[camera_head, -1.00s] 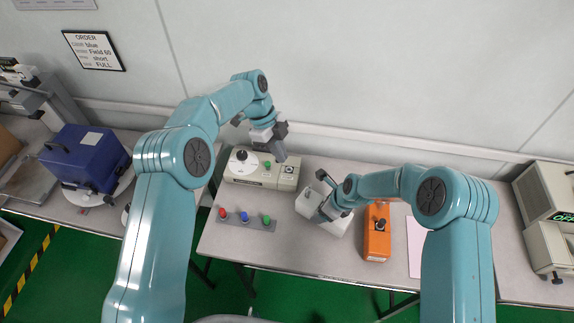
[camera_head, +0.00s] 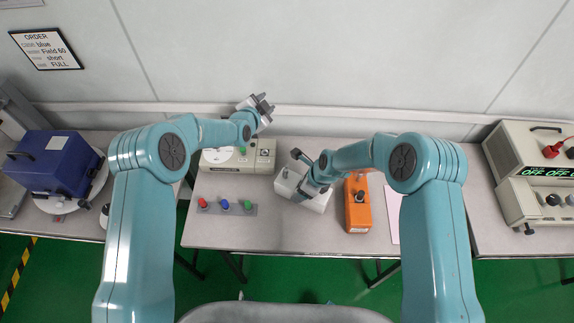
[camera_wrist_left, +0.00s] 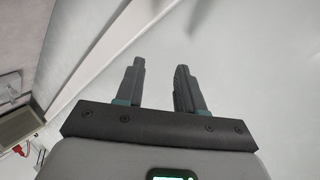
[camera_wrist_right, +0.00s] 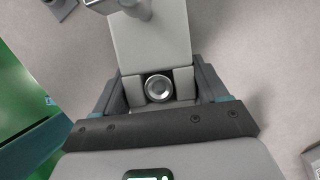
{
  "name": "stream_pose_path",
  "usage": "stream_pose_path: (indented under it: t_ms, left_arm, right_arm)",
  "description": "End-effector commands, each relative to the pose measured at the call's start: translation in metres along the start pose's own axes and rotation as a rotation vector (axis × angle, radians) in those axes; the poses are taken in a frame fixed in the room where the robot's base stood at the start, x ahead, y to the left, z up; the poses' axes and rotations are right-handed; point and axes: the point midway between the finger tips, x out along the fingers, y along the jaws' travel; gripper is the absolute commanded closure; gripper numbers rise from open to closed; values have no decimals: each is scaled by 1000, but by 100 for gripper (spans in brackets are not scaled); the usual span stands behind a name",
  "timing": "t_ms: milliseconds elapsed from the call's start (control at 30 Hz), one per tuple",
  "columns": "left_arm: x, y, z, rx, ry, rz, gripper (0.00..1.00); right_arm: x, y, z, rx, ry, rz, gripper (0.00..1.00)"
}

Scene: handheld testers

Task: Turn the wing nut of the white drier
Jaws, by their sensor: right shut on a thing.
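The white drier (camera_head: 313,202) sits mid-table, partly hidden by my right arm. A dark lever-like part (camera_head: 301,157) stands at its far end; I cannot tell whether this is the wing nut. My right gripper (camera_head: 306,192) is down at the drier. In the right wrist view its fingers are shut on the drier's pale body (camera_wrist_right: 150,45), either side of a round silver part (camera_wrist_right: 158,88). My left gripper (camera_head: 265,105) is raised behind the table, in front of the wall. In the left wrist view its fingers (camera_wrist_left: 160,85) are apart with nothing between them.
A cream tester (camera_head: 236,158) stands left of the drier, with a strip of red, blue and green knobs (camera_head: 228,208) in front. An orange tester (camera_head: 357,203) is close on the right. A blue box (camera_head: 52,163) stands far left, cream units (camera_head: 530,165) far right.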

Motion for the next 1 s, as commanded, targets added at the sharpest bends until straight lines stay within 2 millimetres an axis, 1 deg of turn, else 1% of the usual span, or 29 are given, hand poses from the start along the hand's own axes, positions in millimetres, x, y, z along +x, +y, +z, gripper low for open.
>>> stream_pose_path:
  t_ms: [33, 167, 267, 367, 467, 500, 567, 600, 667, 700, 800, 833, 933, 1000]
  left_arm:
    - [-3, 10, 1, -34, 39, -31, 62]
    - [-20, 34, -2, -142, 169, -117, 62]
    - [-42, 56, -4, -238, 274, -164, 62]
    - [-70, 80, -4, -349, 379, -194, 62]
    - [-106, 104, -1, -470, 471, -209, 62]
    - [-121, 114, 2, -519, 500, -210, 62]
    - [-144, 129, 6, -589, 531, -207, 62]
    - [-159, 139, 10, -635, 541, -201, 62]
    - [-179, 158, 17, -684, 532, -180, 62]
    - [-188, 170, 22, -708, 510, -156, 62]
    - [-201, 199, 37, -751, 438, -94, 62]
    - [-202, 203, 40, -758, 424, -89, 62]
    - [-198, 207, 47, -764, 407, -92, 62]
    - [-191, 204, 45, -762, 408, -94, 62]
  right_arm:
    - [0, 0, 0, 0, 1, 1, 72]
    - [0, 0, 0, 0, 1, 1, 72]
    - [0, 0, 0, 0, 1, 1, 72]
    - [0, 0, 0, 0, 1, 1, 72]
    - [0, 0, -1, 0, 1, 1, 72]
    - [1, 0, -1, 0, 1, 1, 72]
    - [1, 0, -1, 0, 1, 1, 72]
    - [1, 0, -1, 0, 1, 1, 72]
    - [1, 0, -1, 0, 1, 1, 72]
    - [1, 0, -1, 0, 1, 2, 72]
    - [0, 0, -1, 0, 1, 2, 72]
    - [0, 1, -1, 0, 1, 2, 72]
    - [0, 1, 0, 0, 1, 2, 72]
    - [0, 0, 0, 0, 1, 2, 72]
